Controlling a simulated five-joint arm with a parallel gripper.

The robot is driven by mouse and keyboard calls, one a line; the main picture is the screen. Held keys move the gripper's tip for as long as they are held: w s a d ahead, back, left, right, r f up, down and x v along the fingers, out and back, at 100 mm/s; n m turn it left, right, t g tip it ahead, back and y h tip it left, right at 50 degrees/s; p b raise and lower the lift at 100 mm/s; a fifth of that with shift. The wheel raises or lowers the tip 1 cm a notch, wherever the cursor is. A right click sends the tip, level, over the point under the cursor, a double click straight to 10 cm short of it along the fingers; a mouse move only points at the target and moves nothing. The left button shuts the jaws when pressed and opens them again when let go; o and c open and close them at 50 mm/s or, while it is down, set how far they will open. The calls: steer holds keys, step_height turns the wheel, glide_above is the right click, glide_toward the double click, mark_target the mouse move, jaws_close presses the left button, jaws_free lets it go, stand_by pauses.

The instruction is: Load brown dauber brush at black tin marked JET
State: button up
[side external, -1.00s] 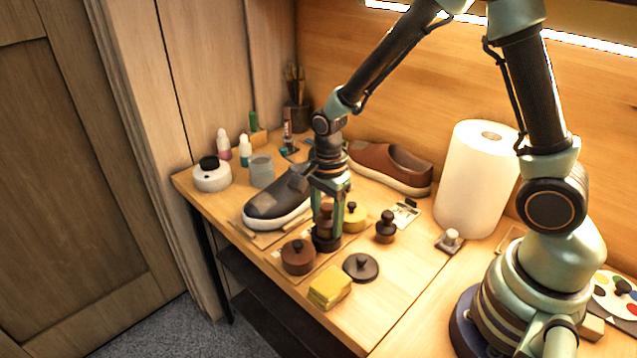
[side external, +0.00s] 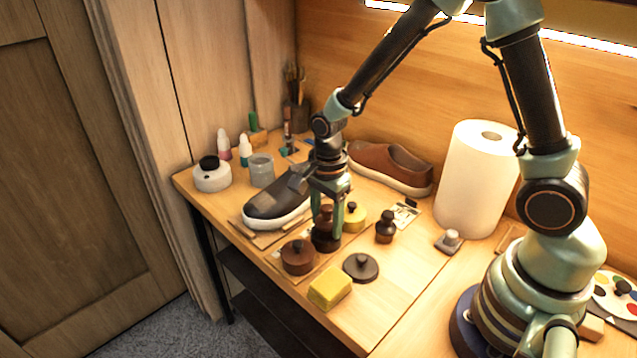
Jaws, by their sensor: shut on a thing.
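My gripper (side external: 327,215) is shut on the brown dauber brush (side external: 325,218), upright between its fingers near the middle of the bench. A dark round shape (side external: 326,242) sits directly below the fingers. I cannot tell whether it is the brush's head or the black tin, and no JET marking is readable. A dark round lid with a knob (side external: 361,267) lies to the right and in front. A brown lidded tin (side external: 298,257) stands to the left and in front. A yellow tin with a dark knob (side external: 354,217) is close behind on the right.
A dark dauber (side external: 385,228) stands right of the gripper. A yellow sponge (side external: 330,288) lies near the front edge. A grey shoe (side external: 274,206) is at left, a brown shoe (side external: 392,167) behind, a paper roll (side external: 472,185) at right.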

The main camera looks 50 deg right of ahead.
mark_target(327, 207)
stand_by(0.3)
steer(key=shift+r, duration=3.5)
steer(key=n, duration=0.1)
steer(key=d+r+n, duration=0.1)
steer(key=n, duration=0.1)
steer(key=r+n, duration=0.1)
steer(key=n, duration=0.1)
steer(key=shift+s+d+r, duration=0.2)
steer(key=shift+s+d, duration=0.05)
steer(key=shift+s, duration=0.15)
step_height(327, 207, up, 5)
steer(key=s+d+n, duration=0.2)
steer(key=d+n, duration=0.1)
steer(key=n, duration=1)
steer(key=shift+s, duration=0.3)
